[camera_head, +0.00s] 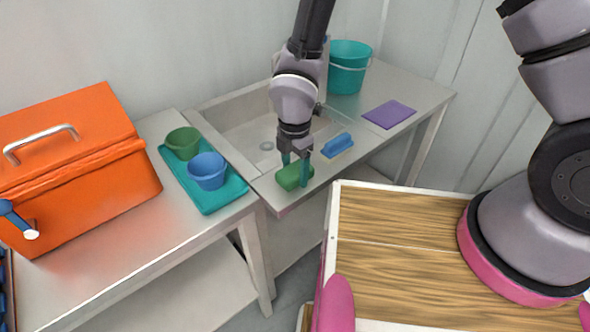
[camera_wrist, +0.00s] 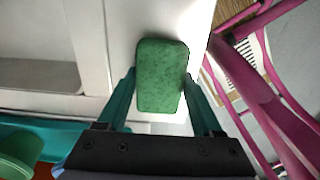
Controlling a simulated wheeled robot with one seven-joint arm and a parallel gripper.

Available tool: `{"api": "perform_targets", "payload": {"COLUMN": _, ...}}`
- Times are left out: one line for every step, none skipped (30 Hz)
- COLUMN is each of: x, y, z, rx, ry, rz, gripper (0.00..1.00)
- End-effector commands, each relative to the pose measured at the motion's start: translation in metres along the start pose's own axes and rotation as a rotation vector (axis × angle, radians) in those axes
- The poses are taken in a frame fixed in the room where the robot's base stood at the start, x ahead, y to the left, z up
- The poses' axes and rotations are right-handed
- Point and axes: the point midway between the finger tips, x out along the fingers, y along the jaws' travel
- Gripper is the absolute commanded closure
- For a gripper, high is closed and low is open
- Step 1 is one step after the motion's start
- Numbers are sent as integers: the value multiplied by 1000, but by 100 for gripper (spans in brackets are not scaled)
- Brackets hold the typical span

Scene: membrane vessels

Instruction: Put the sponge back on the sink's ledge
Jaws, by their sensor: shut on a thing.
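The green sponge (camera_head: 292,176) is at the front ledge (camera_head: 262,186) of the sink, near its left front corner. My gripper (camera_head: 297,172) is shut on it, with one teal finger on each side. In the wrist view the speckled sponge (camera_wrist: 160,75) sits between the two fingers of my gripper (camera_wrist: 160,98), over the pale ledge (camera_wrist: 120,35). I cannot tell whether the sponge's underside touches the ledge. The sink basin (camera_head: 245,135) lies just behind it.
A teal tray (camera_head: 212,200) with a green cup (camera_head: 182,142) and a blue cup (camera_head: 207,170) is on the left. A teal bucket (camera_head: 348,68), purple cloth (camera_head: 389,114) and orange toolbox (camera_head: 75,165) stand around.

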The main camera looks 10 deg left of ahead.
Motion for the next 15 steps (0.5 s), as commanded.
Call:
{"api": "perform_targets", "payload": {"x": 2, "y": 0, "z": 0, "rx": 0, "ry": 0, "rz": -1, "gripper": 85}}
{"api": "perform_targets", "payload": {"x": 3, "y": 0, "z": 0, "rx": 0, "ry": 0, "rz": -1, "gripper": 85}}
{"api": "perform_targets", "payload": {"x": 2, "y": 0, "z": 0, "rx": 0, "ry": 0, "rz": -1, "gripper": 17}}
{"api": "perform_targets", "payload": {"x": 2, "y": 0, "z": 0, "rx": 0, "ry": 0, "rz": -1, "gripper": 6}}
{"api": "perform_targets", "payload": {"x": 2, "y": 0, "z": 0, "rx": 0, "ry": 0, "rz": -1, "gripper": 3}}
{"api": "perform_targets", "payload": {"x": 2, "y": 0, "z": 0, "rx": 0, "ry": 0, "rz": -1, "gripper": 3}}
{"api": "perform_targets", "payload": {"x": 2, "y": 0, "z": 0, "rx": 0, "ry": 0, "rz": -1, "gripper": 3}}
{"api": "perform_targets", "payload": {"x": 2, "y": 0, "z": 0, "rx": 0, "ry": 0, "rz": -1, "gripper": 3}}
{"api": "perform_targets", "payload": {"x": 2, "y": 0, "z": 0, "rx": 0, "ry": 0, "rz": -1, "gripper": 3}}
{"api": "perform_targets", "payload": {"x": 2, "y": 0, "z": 0, "rx": 0, "ry": 0, "rz": -1, "gripper": 3}}
{"api": "perform_targets", "payload": {"x": 2, "y": 0, "z": 0, "rx": 0, "ry": 0, "rz": -1, "gripper": 3}}
{"api": "perform_targets", "payload": {"x": 2, "y": 0, "z": 0, "rx": 0, "ry": 0, "rz": -1, "gripper": 3}}
{"api": "perform_targets", "payload": {"x": 2, "y": 0, "z": 0, "rx": 0, "ry": 0, "rz": -1, "gripper": 3}}
{"api": "perform_targets", "payload": {"x": 1, "y": 0, "z": 0, "rx": 0, "ry": 0, "rz": -1, "gripper": 3}}
{"api": "perform_targets", "payload": {"x": 0, "y": 0, "z": 0, "rx": 0, "ry": 0, "rz": 0, "gripper": 3}}
